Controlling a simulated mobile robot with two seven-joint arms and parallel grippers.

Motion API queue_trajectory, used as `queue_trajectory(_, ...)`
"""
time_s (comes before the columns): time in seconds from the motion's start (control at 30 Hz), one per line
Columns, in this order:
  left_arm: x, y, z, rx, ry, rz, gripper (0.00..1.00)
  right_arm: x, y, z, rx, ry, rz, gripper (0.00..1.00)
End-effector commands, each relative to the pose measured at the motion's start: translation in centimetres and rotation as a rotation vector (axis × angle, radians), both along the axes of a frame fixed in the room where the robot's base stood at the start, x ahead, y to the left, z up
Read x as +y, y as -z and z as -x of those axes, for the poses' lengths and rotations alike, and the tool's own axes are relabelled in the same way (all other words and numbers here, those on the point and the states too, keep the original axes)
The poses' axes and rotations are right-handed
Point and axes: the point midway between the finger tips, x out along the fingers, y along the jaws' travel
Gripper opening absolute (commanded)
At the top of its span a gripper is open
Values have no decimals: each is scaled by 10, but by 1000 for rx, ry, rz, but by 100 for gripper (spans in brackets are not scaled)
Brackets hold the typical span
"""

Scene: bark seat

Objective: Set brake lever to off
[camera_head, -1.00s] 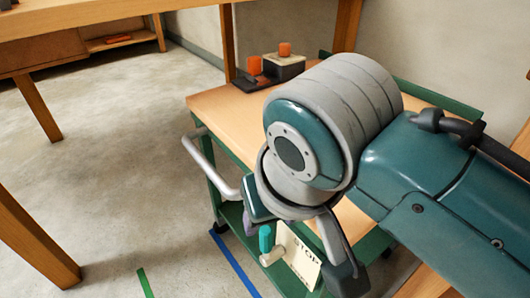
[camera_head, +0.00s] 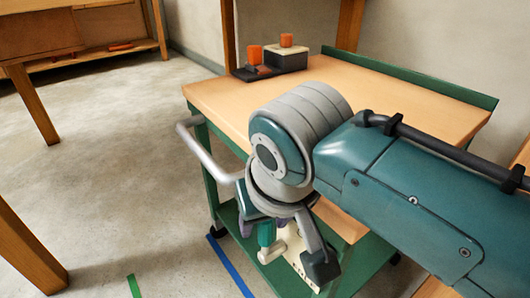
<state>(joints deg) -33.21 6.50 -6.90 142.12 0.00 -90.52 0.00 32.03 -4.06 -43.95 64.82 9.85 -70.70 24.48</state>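A teal and cream lever (camera_head: 267,235) shows at the near side of the green cart, in front of a pale sign plate (camera_head: 303,272) that is mostly covered by my arm. My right gripper (camera_head: 262,225) points down at the lever from above, with purplish finger parts close to its top. I cannot tell whether they touch it, or whether the fingers are open or shut, because my wrist hides much of them. My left gripper is not in view.
The cart has a wooden top (camera_head: 215,97), a green frame and a grey push handle (camera_head: 205,152) left of my wrist. A dark block with orange parts (camera_head: 286,58) sits at the top's back. Open concrete floor (camera_head: 105,170) lies to the left.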

Motion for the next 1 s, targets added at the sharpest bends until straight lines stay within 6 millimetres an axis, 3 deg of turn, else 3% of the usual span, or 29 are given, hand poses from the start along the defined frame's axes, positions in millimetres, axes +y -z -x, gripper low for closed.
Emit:
queue_trajectory(0.07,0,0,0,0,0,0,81,0,0,0,0,0,0,43)
queue_trajectory(0.43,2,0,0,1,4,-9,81,0,0,0,0,0,0,1)
queue_trajectory(1.0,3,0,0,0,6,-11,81,0,0,0,1,1,0,0)
